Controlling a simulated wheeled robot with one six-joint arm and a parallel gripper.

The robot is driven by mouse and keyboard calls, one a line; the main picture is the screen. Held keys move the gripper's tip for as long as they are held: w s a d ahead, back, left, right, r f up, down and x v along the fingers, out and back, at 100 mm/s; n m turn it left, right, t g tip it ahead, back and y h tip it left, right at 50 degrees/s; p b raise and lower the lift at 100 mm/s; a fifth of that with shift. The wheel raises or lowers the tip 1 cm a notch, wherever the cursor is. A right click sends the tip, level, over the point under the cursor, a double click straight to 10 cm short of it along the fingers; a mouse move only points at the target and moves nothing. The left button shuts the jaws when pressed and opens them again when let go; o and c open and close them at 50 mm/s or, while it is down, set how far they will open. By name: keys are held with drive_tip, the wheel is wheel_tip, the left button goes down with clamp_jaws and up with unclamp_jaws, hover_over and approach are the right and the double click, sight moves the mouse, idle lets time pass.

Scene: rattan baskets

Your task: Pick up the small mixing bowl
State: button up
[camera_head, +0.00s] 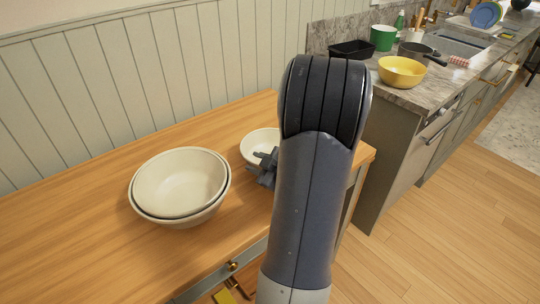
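A small white bowl (256,143) sits upright on the wooden table near its right end. Its right side is hidden behind my arm. My gripper (263,168) is at the near right rim of this bowl, partly hidden by my arm. I cannot tell whether it touches the rim or whether its fingers are open. To the left, a larger cream bowl (180,183) appears nested in another bowl (186,221) of similar size; both rest on the table.
The wooden table (85,245) has clear room left of and in front of the bowls. A panelled wall (110,75) stands behind it. At right, a counter holds a yellow bowl (401,73), a black tray (352,49), a green pot (383,38) and a dark pan (416,51).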

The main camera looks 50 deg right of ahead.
drive_tip(key=shift+w+f, duration=0.25)
drive_tip(key=shift+w, duration=0.35)
drive_tip(key=shift+c, duration=0.4)
clamp_jaws()
drive_tip(key=shift+r, duration=0.1)
idle(0.5)
